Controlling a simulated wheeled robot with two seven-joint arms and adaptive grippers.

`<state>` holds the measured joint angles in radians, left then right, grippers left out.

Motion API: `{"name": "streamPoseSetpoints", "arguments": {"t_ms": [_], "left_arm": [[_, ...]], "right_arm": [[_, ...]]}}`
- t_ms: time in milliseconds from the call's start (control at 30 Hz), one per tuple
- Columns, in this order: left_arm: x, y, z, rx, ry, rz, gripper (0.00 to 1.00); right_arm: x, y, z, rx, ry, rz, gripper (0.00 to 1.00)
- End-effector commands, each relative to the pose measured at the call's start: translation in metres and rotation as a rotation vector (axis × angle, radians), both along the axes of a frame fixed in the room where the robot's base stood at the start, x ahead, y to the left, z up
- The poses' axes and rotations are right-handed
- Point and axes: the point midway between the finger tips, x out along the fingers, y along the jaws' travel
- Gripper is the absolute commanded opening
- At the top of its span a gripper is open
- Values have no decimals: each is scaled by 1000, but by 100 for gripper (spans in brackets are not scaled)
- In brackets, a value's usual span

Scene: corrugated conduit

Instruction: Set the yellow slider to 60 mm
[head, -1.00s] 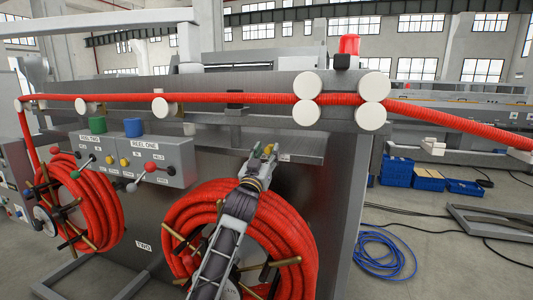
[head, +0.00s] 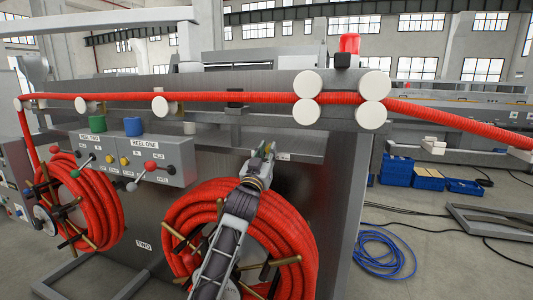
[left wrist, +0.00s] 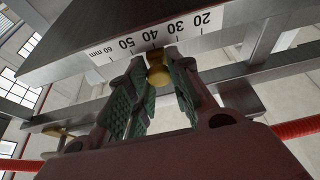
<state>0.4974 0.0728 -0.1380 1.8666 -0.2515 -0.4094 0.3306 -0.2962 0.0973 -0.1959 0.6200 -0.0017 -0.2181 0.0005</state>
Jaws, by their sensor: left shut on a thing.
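The yellow slider (left wrist: 157,72) shows in the left wrist view as a small yellow knob between my left fingertips, under the edge of a grey metal plate. A white scale (left wrist: 187,30) on that plate's edge reads from 20 to 60 mm; the knob stands close to the 40 mark. My left gripper (left wrist: 160,82) is shut on the knob, with green pads on both sides of it. In the head view my left gripper (head: 263,152) is at the grey shelf right of the reel panel, and its fingers hide the slider there. My right gripper is not in view.
The reel control panel (head: 165,160) with coloured levers and buttons is left of my gripper. Red conduit (head: 225,98) runs above, between white rollers (head: 307,84). A coil of red conduit (head: 290,230) hangs behind my forearm.

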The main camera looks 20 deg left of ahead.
Motion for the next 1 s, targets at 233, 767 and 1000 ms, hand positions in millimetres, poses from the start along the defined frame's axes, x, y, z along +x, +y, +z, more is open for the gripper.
{"name": "streamPoseSetpoints", "arguments": {"t_ms": [233, 767, 1000], "left_arm": [[0, -20, -1, -3, 1, -3, 0], [-2, -52, -1, 0, 1, -2, 0], [-2, -53, -1, 0, 1, -4, 0]], "right_arm": [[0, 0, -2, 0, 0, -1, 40], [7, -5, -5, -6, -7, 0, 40], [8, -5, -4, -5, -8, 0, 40]]}}
